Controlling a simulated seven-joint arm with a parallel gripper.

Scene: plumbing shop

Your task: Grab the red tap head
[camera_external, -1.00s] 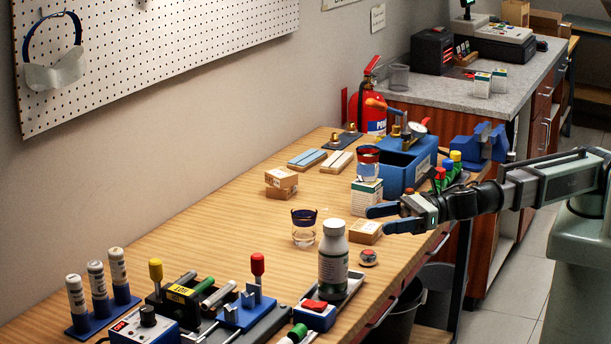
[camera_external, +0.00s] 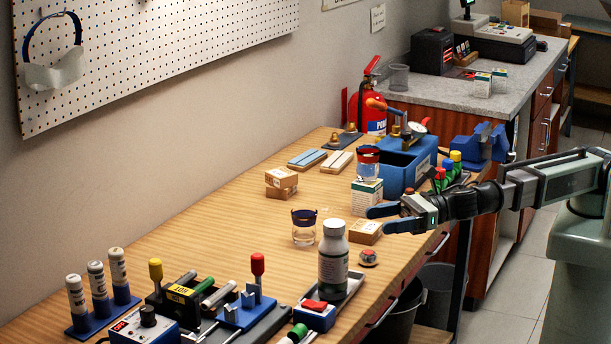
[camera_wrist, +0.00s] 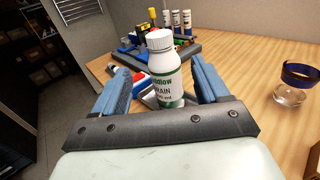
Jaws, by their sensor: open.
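A small round metal piece with a red top (camera_external: 368,257), the likeliest tap head, lies on the wooden bench beside the white-capped bottle. My gripper (camera_external: 386,219) is open and empty above the bench, up and to the right of this piece. In the wrist view the blue fingers stand apart, with the bottle (camera_wrist: 167,75) seen between them, farther off. The round piece cannot be made out in the wrist view.
The bottle (camera_external: 333,258) stands close to the round piece. A blue-rimmed glass (camera_external: 304,230), a small cardboard box (camera_external: 365,231) and a white-green box (camera_external: 367,196) stand nearby. Tools with red and yellow knobs crowd the front. The left middle of the bench is clear.

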